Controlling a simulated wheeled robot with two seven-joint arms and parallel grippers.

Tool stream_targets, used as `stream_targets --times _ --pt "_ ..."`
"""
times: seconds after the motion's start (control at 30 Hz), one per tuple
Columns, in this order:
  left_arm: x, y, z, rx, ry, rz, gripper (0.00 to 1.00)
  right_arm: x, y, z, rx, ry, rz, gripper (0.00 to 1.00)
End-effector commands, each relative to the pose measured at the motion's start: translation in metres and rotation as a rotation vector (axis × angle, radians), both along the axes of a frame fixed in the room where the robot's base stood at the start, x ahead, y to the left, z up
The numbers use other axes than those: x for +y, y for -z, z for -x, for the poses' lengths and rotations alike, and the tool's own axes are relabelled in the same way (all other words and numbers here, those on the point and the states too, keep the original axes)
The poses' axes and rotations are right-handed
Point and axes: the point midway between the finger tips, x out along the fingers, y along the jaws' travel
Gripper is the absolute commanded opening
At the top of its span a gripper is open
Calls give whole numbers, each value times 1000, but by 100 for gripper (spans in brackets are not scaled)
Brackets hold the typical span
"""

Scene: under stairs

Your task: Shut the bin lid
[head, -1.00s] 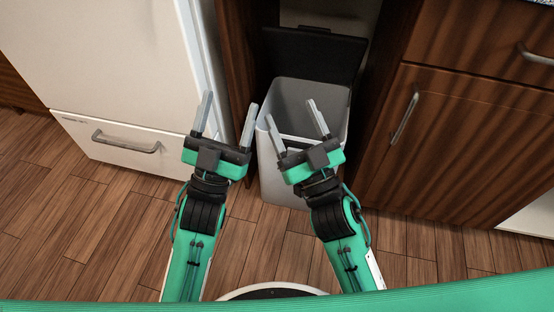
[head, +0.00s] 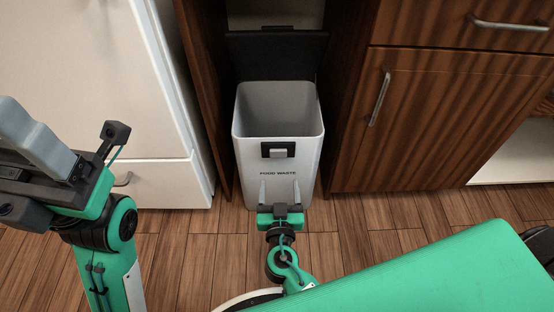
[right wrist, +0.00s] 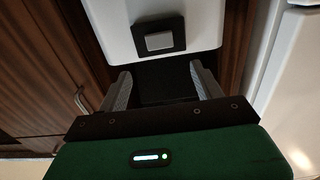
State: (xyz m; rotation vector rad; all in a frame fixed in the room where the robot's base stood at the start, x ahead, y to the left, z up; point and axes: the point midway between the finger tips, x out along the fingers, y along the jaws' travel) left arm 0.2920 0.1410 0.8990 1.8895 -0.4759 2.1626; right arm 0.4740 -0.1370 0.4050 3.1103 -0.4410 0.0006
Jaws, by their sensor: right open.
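The white bin (head: 250,170), marked FOOD WASTE, stands in a gap between cabinet panels. Its dark lid (head: 277,55) is open, upright behind the rim, and the bin's inside shows. A black latch with a grey button (head: 278,150) is on its front; it also shows in the right wrist view (right wrist: 159,41). My right gripper (head: 280,183) is open and empty, low before the bin's front; I cannot tell whether it touches. Its spread fingers also show in the right wrist view (right wrist: 160,73). My left gripper (head: 45,165) is near the left edge, partly cut off, away from the bin.
A white fridge (head: 95,80) stands left of the bin. A wooden cabinet (head: 450,120) with metal handles is on the right. Wooden panels flank the bin closely. Wooden floor (head: 190,250) lies clear in front.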

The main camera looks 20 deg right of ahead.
Motion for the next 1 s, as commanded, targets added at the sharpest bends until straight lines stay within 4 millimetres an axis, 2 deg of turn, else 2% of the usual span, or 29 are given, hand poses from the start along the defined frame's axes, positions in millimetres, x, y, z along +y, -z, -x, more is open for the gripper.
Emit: stream_targets --times 0.03,0.2,0.43,0.63,0.93,1.0 --pt "0 0 0 0 1 0 67 -3 -1 -13 -2 1 -1 67" --pt "-1 0 0 0 2 -1 67 -14 -1 -47 -2 1 -1 67" --pt "-1 0 0 0 2 -1 67 -23 0 -81 -1 -2 0 67" --pt "-1 0 0 1 3 -1 67 -27 0 -94 0 -1 1 67" --pt "-1 0 0 0 3 0 67 -27 0 -95 1 -2 0 67" --pt "-1 0 0 0 3 0 67 -27 0 -95 1 -2 0 54"
